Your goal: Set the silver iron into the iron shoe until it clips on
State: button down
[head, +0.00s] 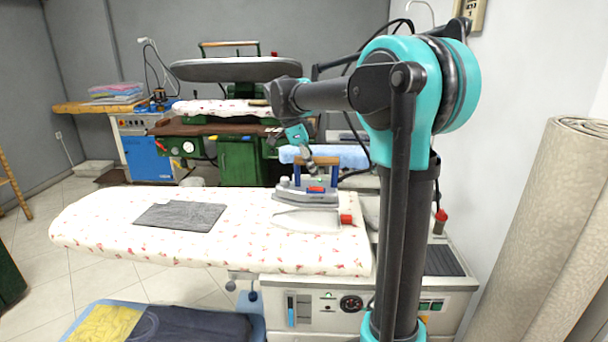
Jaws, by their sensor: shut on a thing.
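The silver iron (300,194) is over the right end of the ironing board, with a brown handle on top and its narrow end to the left. My gripper (311,170) is at the handle from above and shut on it. The fingertips are small and partly hidden against the handle. The iron shoe (305,221) is a pale flat plate on the board, with a red part (346,219) at its right end. The iron shows just above the shoe in the picture, apart from it. How high it hangs is hard to tell.
The flower-patterned ironing board (95,232) also bears a dark grey folded cloth (180,215) left of the shoe. A control cabinet (350,302) stands below. A rolled beige carpet (550,240) stands at right. A green pressing machine (240,160) is behind.

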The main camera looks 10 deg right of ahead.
jog(key=shift+d, duration=0.25)
jog(key=shift+f, duration=3.3)
jog(key=shift+a+f, duration=0.1)
jog(key=shift+f, duration=0.85)
dwell(1.8)
jog(key=shift+r, duration=0.2)
jog(key=shift+r, duration=3.3)
